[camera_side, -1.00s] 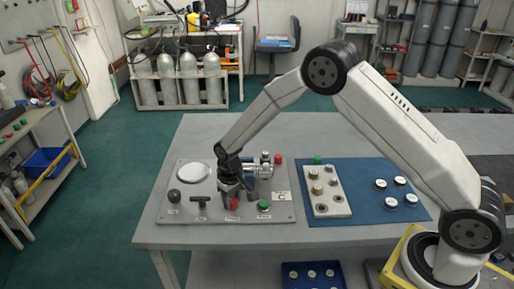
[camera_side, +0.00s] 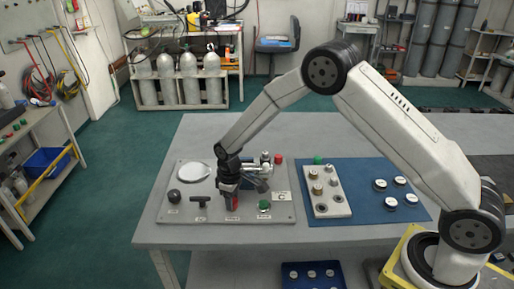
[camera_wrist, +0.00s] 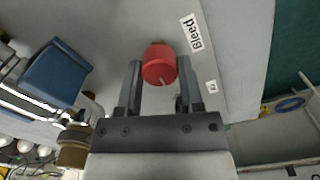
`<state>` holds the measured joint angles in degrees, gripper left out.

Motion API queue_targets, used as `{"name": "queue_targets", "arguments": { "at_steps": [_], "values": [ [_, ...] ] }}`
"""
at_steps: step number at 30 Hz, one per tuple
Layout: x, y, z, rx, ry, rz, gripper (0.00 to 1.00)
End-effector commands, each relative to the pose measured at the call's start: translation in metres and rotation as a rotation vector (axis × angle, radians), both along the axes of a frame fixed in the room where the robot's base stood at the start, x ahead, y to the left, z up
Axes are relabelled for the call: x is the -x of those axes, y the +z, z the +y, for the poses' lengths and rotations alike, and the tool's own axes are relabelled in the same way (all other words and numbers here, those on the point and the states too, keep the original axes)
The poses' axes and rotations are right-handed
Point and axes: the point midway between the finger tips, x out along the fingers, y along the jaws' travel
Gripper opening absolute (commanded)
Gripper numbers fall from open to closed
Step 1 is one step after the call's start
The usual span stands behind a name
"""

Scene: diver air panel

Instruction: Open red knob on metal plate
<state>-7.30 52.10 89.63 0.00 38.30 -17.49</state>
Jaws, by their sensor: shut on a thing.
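The red knob (camera_wrist: 159,64) sits on the metal plate (camera_side: 283,214), beside a label reading "Bleed". A pale line shows on its face, slanted in the wrist view. My gripper (camera_wrist: 159,72) is shut on the red knob, with one finger on each side of it. In the side view my gripper (camera_side: 230,188) points down at the plate's front part. The red knob (camera_side: 232,203) is partly hidden there by the fingers.
A dark round knob (camera_side: 174,196), a black T-handle (camera_side: 201,201) and a green knob (camera_side: 264,205) flank the red knob. A round gauge (camera_side: 194,171) and metal fittings stand behind. A blue mat (camera_side: 350,172) with parts lies to the right.

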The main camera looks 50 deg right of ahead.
Motion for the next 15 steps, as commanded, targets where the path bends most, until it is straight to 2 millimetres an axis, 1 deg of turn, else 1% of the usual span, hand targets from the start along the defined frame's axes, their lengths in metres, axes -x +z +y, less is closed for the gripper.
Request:
{"name": "queue_targets", "arguments": {
  "at_steps": [2,3,5,6,15],
  "values": [
    [-0.0009,0.0011,0.0002,0.0,-0.001,-0.003,0.0],
    [-0.0009,0.0012,0.0002,0.0,-0.001,-0.003,0.51],
    [-0.0009,0.0011,0.0002,0.0,-0.001,-0.003,0.7],
    [-0.0008,0.001,0.0002,0.0,-0.001,-0.002,0.82],
    [-0.0003,0.0005,0.0,0.0,-0.001,-0.001,0.83]
  ]
}}
